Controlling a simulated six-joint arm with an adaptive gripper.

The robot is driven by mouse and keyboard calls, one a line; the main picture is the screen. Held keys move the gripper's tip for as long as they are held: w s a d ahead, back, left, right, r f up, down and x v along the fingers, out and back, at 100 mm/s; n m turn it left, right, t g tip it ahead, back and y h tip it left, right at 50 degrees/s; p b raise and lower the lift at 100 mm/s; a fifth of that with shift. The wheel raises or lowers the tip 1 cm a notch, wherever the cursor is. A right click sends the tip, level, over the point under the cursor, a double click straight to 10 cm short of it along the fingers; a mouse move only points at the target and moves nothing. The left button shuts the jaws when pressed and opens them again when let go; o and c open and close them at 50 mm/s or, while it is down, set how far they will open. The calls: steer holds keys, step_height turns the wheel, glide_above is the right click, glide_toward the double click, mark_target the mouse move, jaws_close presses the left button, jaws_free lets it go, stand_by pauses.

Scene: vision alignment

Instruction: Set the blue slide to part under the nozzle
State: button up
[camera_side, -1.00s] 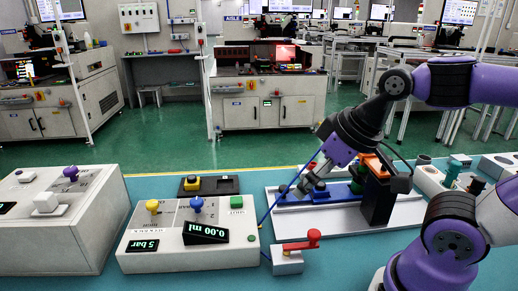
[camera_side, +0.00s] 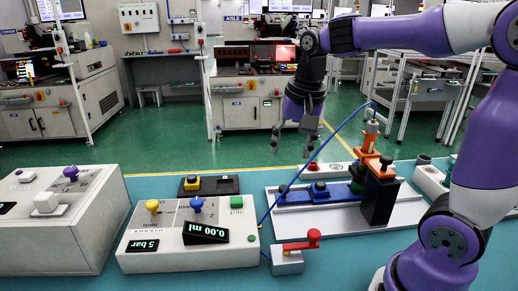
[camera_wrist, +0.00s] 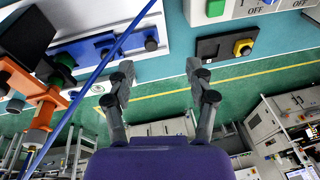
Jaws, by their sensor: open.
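The blue slide (camera_side: 308,194) lies along its rail on the white base plate (camera_side: 405,214), with a dark knob (camera_side: 320,187) standing on it. A green part (camera_side: 357,186) is at its right end, close to the black column (camera_side: 379,200). An orange bracket (camera_side: 370,146) on the column carries the nozzle assembly; its tip is hard to make out. My gripper (camera_side: 295,144) is open and empty, above and behind the slide, pointing down. In the wrist view my open fingers (camera_wrist: 158,80) have nothing between them, and the slide (camera_wrist: 95,46) is at upper left.
A blue hose (camera_side: 318,153) runs slanting from the nozzle across the slide area. A red-handled valve (camera_side: 300,244) stands in front of the plate. A control box with levers and a display (camera_side: 190,240) is at left, with a yellow-button box (camera_side: 192,184) behind it.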

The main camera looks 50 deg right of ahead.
mark_target(284, 187)
steer(key=w+d+f+m+g, duration=0.2)
steer(key=w+d+f+m, duration=0.35)
steer(key=m, duration=0.25)
steer(key=f, duration=0.9)
steer(key=shift+s+d+f, duration=0.1)
steer(key=shift+s+d, duration=0.1)
steer(key=shift+d, duration=0.1)
jaws_close()
